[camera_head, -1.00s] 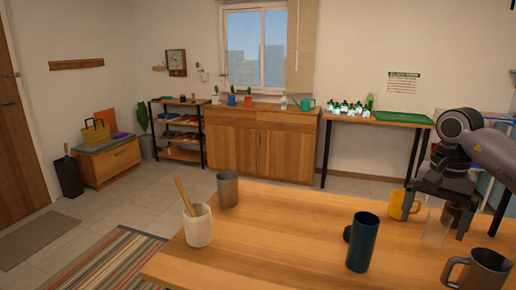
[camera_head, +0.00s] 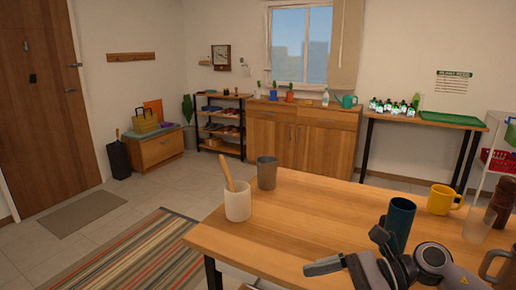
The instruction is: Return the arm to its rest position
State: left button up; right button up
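My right arm comes in at the bottom right, low in front of the table's near part. Its gripper (camera_head: 325,267) points left; whether its fingers are apart or together cannot be told from this angle. Nothing is seen held in it. My arm hides part of the table and the lower part of a dark teal tumbler (camera_head: 400,214). My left gripper is not in view.
The wooden table (camera_head: 310,215) bears a white cup (camera_head: 237,206) with a wooden stick, a grey cup (camera_head: 266,173), a yellow mug (camera_head: 440,200), a clear glass (camera_head: 478,226) and a dark mug (camera_head: 498,268). The table's middle is mostly clear.

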jog(key=s+a+m+t+y+b, duration=0.15)
jog(key=a+m+t+y, duration=0.35)
jog(key=m, duration=0.7)
jog(key=d+f+m+t+h+b, duration=0.1)
jog(key=d+f+m+t+h, duration=0.45)
jog(key=m, duration=0.75)
jog(key=d+f+m+t+h+b, duration=0.2)
jog(key=f+m+t+h, duration=0.5)
jog(key=m, duration=0.6)
jog(key=s+d+f+m+g+h+b, duration=0.15)
jog(key=s+f+m+g, duration=0.25)
jog(key=s+f+m, duration=0.4)
jog(key=s+d+f+m+g+h, duration=0.35)
jog(key=s+f+m, duration=0.25)
jog(key=f, duration=0.3)
notch_tip(320, 180, up, 10)
jog(key=p, duration=1.2)
jog(key=shift+s+d+p, duration=0.15)
jog(key=shift+s+p, duration=0.05)
jog(key=shift+p, duration=0.15)
